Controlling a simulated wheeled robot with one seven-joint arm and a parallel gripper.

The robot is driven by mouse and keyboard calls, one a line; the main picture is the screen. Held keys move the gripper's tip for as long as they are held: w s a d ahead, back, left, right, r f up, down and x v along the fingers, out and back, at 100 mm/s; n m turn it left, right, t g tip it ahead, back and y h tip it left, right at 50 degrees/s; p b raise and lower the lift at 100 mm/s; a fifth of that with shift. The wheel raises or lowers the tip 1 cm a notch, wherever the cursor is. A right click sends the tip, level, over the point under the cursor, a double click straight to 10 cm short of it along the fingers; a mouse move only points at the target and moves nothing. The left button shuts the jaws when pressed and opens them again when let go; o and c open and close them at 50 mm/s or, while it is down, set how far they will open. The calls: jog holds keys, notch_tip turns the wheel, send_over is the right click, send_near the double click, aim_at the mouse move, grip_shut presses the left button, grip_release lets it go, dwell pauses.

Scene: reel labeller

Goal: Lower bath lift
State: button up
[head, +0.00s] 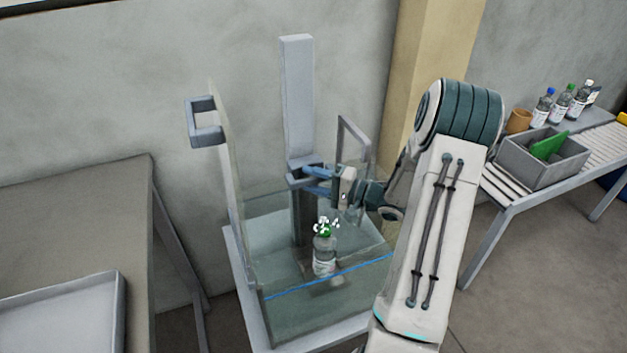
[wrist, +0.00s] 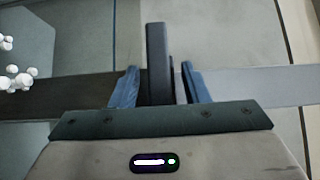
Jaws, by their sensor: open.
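The glass-walled bath (head: 262,312) stands at the middle of the head view, with a blue line across its front. The lift has a tall pale column (head: 297,95) at the back and a grey carriage (head: 303,164) on it. A bottle (head: 324,262) with a green cap stands low inside the bath, with white beads around its top. My gripper (head: 313,181) is at the carriage, its blue fingers open. In the wrist view a dark upright bar (wrist: 157,60) stands between the fingers; I cannot tell whether they touch it.
A grey table with a tray (head: 62,318) stands at the left. A U-shaped handle (head: 203,122) sits high on the bath's left side. At the right, a bench holds a grey bin (head: 540,160), several bottles (head: 563,104) and a brown cup (head: 518,121).

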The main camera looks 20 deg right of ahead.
notch_tip(320, 180, up, 5)
jog(key=shift+d+f+p, duration=0.1)
jog(key=shift+f+p, duration=0.05)
jog(key=shift+p, duration=0.4)
jog(key=s+d+r+p, duration=0.1)
jog(key=s+d+r, duration=0.5)
jog(key=s+d, duration=0.1)
jog(key=shift+s+d+r, duration=0.15)
jog(key=shift+s+d, duration=0.25)
jog(key=shift+d, duration=0.35)
notch_tip(320, 180, down, 5)
jog(key=s+p, duration=0.2)
jog(key=p, duration=0.8)
jog(key=x, duration=0.4)
jog(key=p+x, duration=0.1)
jog(key=x, duration=0.8)
jog(key=shift+w+d+f+p, duration=0.25)
jog(key=shift+w+p, duration=0.05)
jog(key=shift+p, duration=0.05)
